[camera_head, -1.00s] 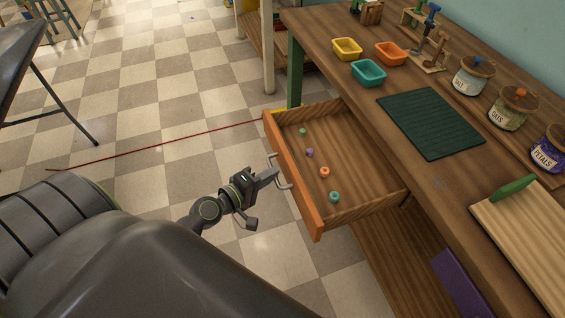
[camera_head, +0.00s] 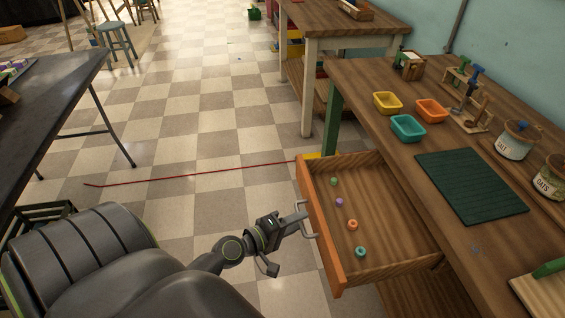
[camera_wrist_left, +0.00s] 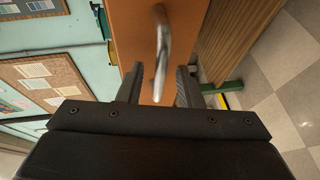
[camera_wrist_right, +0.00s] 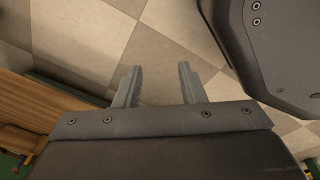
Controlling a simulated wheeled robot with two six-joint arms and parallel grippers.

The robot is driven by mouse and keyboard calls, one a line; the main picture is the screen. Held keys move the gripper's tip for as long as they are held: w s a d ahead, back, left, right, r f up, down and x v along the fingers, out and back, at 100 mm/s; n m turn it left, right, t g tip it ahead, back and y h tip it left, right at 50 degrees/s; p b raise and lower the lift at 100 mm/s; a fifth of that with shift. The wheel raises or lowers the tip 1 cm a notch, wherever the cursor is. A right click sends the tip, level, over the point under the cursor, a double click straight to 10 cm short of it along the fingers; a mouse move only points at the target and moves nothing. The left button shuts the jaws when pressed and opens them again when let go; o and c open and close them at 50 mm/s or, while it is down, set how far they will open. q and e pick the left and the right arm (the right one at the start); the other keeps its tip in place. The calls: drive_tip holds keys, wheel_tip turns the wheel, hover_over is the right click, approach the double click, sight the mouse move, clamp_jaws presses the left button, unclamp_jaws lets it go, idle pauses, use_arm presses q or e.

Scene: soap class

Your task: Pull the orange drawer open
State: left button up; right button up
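The orange drawer (camera_head: 320,232) stands pulled out from the wooden workbench, its inside open to view. Several small coloured rings or beads lie on its floor. Its metal handle (camera_head: 311,218) is on the orange front. My left gripper (camera_head: 283,244) is at the handle. In the left wrist view, the handle (camera_wrist_left: 161,50) runs between the spread fingers (camera_wrist_left: 157,88), with gaps visible on both sides. My right gripper (camera_wrist_right: 157,84) is open and empty in the right wrist view, with checkered floor beyond it; the head view does not show it.
On the workbench (camera_head: 360,95) are a yellow tray (camera_head: 387,102), an orange tray (camera_head: 431,111), a teal tray (camera_head: 408,128), a dark green mat (camera_head: 470,185) and jars. A dark table (camera_head: 55,90) stands at the left. Checkered floor between is clear, except for a thin red line (camera_head: 190,175).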

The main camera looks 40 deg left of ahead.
drive_tip(key=shift+a, duration=0.1)
